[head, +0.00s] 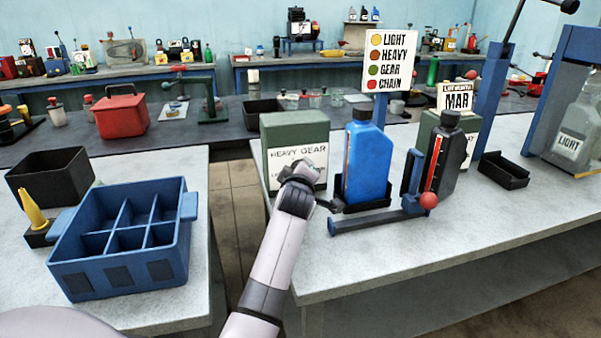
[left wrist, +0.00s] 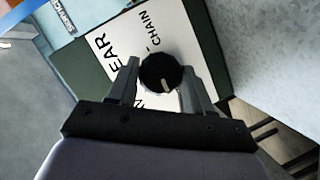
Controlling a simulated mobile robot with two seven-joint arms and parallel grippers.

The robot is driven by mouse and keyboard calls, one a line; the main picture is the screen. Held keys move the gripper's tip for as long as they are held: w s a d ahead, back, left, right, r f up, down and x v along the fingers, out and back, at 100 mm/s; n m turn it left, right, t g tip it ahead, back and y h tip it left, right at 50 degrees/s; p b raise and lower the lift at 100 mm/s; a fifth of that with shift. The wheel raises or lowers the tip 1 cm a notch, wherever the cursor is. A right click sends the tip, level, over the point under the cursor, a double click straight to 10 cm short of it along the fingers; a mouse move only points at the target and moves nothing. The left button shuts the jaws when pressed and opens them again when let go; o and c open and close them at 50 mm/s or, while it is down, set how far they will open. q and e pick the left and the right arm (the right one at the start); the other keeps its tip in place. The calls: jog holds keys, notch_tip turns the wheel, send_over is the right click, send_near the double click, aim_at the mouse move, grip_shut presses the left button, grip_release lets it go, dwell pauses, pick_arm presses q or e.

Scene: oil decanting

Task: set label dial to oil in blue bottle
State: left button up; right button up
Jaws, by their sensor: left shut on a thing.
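The blue bottle (head: 367,165) stands upright in a black tray on the right table, with a thin reddish strip down its left edge. Left of it is a green label box (head: 295,127) whose white face reads HEAVY, GEAR and part of another word. My left gripper (head: 303,172) is at the lower part of that face and hides some of it. In the left wrist view, its fingers are shut around a black dial knob (left wrist: 161,72) with a pale pointer mark. GEAR and CHAIN are legible beside the knob; the other words are hidden. My right gripper is out of view.
A sign (head: 390,60) pairs LIGHT with yellow, HEAVY with orange-brown, GEAR with green and CHAIN with red. A black bottle (head: 447,155) and a blue lever with a red ball (head: 428,201) stand right of the blue bottle. A blue divided crate (head: 125,273) is on the left table.

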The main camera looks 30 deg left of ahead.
pick_arm(q)
jog(key=shift+w+r+m+g+p, duration=0.1)
jog(key=shift+r+m+g+p, duration=0.1)
jog(key=shift+m+g+p, duration=0.5)
jog(key=shift+m+y+p, duration=0.3)
jog(key=shift+m+p, duration=0.05)
jog(key=shift+m, duration=0.55)
jog(key=shift+w+d+m+g+y, duration=0.1)
jog(key=shift+m+g+y, duration=0.2)
jog(key=shift+m+g, duration=0.55)
jog(key=shift+m+g+y, duration=0.7)
jog(key=shift+m+g, duration=0.05)
jog(key=shift+m, duration=0.7)
jog(key=o, duration=1)
jog(key=shift+o, duration=0.2)
jog(key=shift+d, duration=0.1)
